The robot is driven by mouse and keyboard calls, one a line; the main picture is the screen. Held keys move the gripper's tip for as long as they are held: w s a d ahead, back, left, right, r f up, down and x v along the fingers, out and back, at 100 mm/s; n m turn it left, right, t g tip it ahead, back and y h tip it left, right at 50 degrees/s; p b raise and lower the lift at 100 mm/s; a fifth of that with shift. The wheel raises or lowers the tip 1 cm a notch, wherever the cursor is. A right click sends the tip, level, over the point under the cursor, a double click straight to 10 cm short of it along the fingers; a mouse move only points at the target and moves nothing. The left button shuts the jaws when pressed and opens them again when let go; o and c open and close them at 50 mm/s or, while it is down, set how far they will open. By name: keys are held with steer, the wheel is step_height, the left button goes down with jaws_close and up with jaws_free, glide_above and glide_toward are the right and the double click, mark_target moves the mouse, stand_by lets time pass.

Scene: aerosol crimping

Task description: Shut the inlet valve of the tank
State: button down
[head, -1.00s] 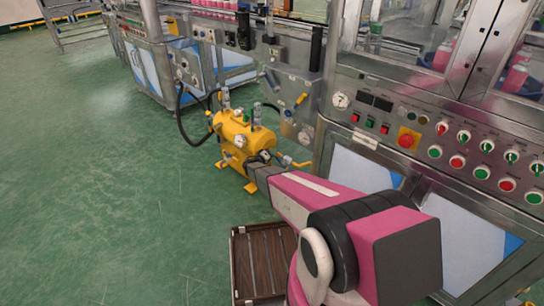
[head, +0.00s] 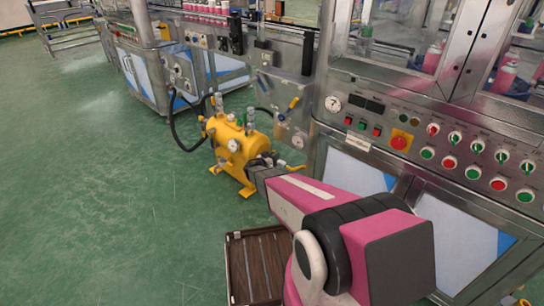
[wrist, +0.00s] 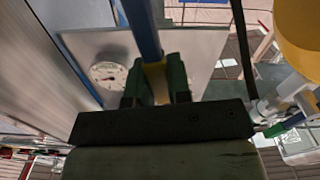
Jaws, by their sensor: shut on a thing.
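The yellow tank (head: 235,148) stands on its feet on the green floor, with gauges and fittings on top. Its rounded yellow end shows at the upper right of the wrist view (wrist: 303,38). My gripper (head: 268,162) is at the tank's right end, largely hidden by my arm. In the wrist view, my dark green fingers (wrist: 155,90) are closed on a narrow bar-like handle (wrist: 154,73), yellow between the fingers and blue-grey beyond. It appears to be a valve lever; the valve body is hidden. A short yellow lever (head: 298,168) shows just right of my gripper in the head view.
A metal panel with a gauge and a yellow-and-blue lever (head: 293,104) is behind the tank. A machine cabinet with a button panel (head: 430,150) stands close at right. A brown slatted crate (head: 256,268) is on the floor below my arm.

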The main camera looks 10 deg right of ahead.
steer(key=shift+s+d+m, duration=0.45)
steer(key=shift+s+m, duration=0.15)
steer(key=shift+m, duration=0.4)
steer(key=shift+s, duration=0.1)
steer(key=c, duration=1.1)
jaws_free()
steer(key=shift+o, duration=0.2)
steer(key=v, duration=1)
steer(key=shift+s+a, duration=0.2)
steer(key=shift+a, duration=0.1)
